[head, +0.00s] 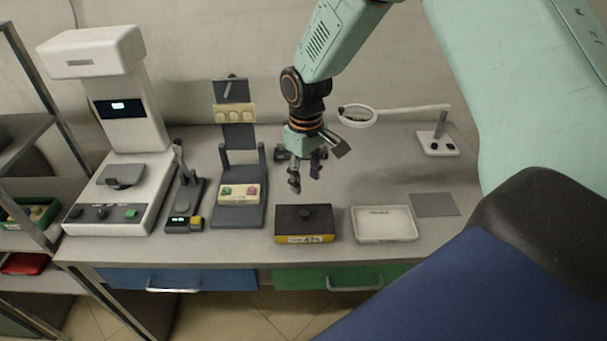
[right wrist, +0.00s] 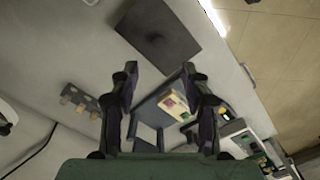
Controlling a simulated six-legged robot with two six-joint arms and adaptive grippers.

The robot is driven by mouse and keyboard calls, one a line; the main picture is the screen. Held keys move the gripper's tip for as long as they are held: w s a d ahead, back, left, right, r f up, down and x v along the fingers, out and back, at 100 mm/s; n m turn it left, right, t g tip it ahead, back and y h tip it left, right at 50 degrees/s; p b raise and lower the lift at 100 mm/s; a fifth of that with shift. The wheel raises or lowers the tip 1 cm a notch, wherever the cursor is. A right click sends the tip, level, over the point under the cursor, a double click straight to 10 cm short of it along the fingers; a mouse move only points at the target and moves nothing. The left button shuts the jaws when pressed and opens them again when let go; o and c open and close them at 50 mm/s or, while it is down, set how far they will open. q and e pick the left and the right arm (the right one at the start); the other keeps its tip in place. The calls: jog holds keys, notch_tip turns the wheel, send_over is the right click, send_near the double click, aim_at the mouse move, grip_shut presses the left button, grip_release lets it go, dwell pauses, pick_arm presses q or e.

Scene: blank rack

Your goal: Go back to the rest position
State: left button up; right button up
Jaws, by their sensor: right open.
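My right gripper (head: 307,176) hangs over the workbench in the head view, fingers pointing down and spread, with nothing between them. The right arm is mint green and reaches in from the upper right. My left gripper is not in the picture.
A white tray (head: 384,224) and a grey mat (head: 435,205) lie right of the box. Left are a dark rack stand (head: 238,211), a small lever device (head: 184,205) and a tall white machine (head: 112,180). A magnifier lamp (head: 357,115) stands behind. Drawers (head: 205,281) line the bench front.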

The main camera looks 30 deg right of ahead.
jog(key=s+a+f+m, duration=0.1)
jog(key=s+a+f, duration=0.3)
jog(key=s+f, duration=0.55)
jog(key=s+a+f+m, duration=0.1)
jog(key=s+a+f, duration=0.3)
jog(key=s+f, duration=0.55)
jog(key=s+r+m, duration=0.1)
jog(key=s+r, duration=0.2)
jog(key=s, duration=1.1)
notch_tip(320, 180, down, 14)
jog(key=w+b, duration=0.1)
jog(key=b, duration=1.3)
jog(key=shift+w+a+f, duration=0.2)
jog(key=shift+w, duration=0.1)
